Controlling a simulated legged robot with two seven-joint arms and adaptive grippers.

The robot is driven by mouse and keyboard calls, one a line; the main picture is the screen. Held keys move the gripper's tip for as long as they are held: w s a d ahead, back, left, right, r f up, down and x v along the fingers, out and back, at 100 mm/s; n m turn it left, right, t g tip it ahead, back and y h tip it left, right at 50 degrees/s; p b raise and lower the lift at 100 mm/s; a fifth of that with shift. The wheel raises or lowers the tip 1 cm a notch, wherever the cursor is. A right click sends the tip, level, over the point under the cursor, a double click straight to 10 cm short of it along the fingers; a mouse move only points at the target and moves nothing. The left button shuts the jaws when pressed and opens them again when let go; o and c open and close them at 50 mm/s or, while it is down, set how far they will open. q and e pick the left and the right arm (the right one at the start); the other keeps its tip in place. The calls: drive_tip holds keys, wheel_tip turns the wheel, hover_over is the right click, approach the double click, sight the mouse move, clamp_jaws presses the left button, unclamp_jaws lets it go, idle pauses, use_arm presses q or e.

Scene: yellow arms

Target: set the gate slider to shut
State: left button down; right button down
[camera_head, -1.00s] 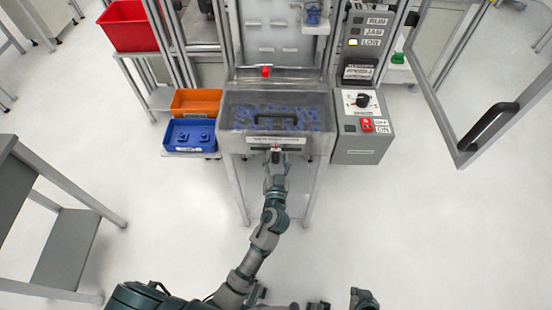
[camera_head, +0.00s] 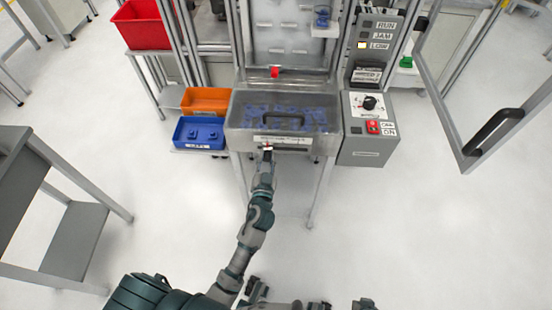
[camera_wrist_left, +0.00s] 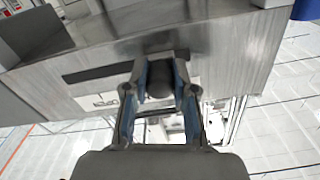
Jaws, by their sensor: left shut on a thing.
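The gate slider (camera_wrist_left: 158,88) is a dark knob in a slot on the front of the grey metal hopper (camera_head: 240,142). My left gripper (camera_head: 266,153) reaches up from below to the hopper's front. In the left wrist view my left gripper (camera_wrist_left: 160,92) has its two blue-lined fingers closed around the knob, one on each side. A dark stretch of slot shows left of the fingers, above a small label whose text is partly hidden. In the head view the knob is mostly covered by the gripper and sits left of the hopper's middle. My right gripper is not clearly visible.
The hopper holds blue parts under a clear lid with a black handle (camera_head: 268,117). A grey control box (camera_head: 368,140) stands to its right. Orange (camera_head: 206,100) and blue (camera_head: 199,133) bins stand left. An open door (camera_head: 448,110) hangs right. The floor in front is clear.

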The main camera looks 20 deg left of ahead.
use_arm(q)
drive_tip(key=c, duration=0.9)
unclamp_jaws()
drive_tip(key=shift+a+r, duration=0.15)
drive_tip(key=shift+a, duration=0.2)
drive_tip(key=shift+c, duration=0.2)
drive_tip(key=shift+w+a+f, duration=0.1)
drive_tip(key=shift+w+f, duration=0.1)
drive_tip(key=shift+f, duration=0.05)
drive_tip(key=shift+d, duration=0.2)
drive_tip(key=shift+s, duration=0.15)
drive_tip(key=v, duration=1.1)
drive_tip(key=shift+s+d, duration=0.25)
drive_tip(key=shift+s, duration=0.05)
drive_tip(key=shift+f, duration=0.1)
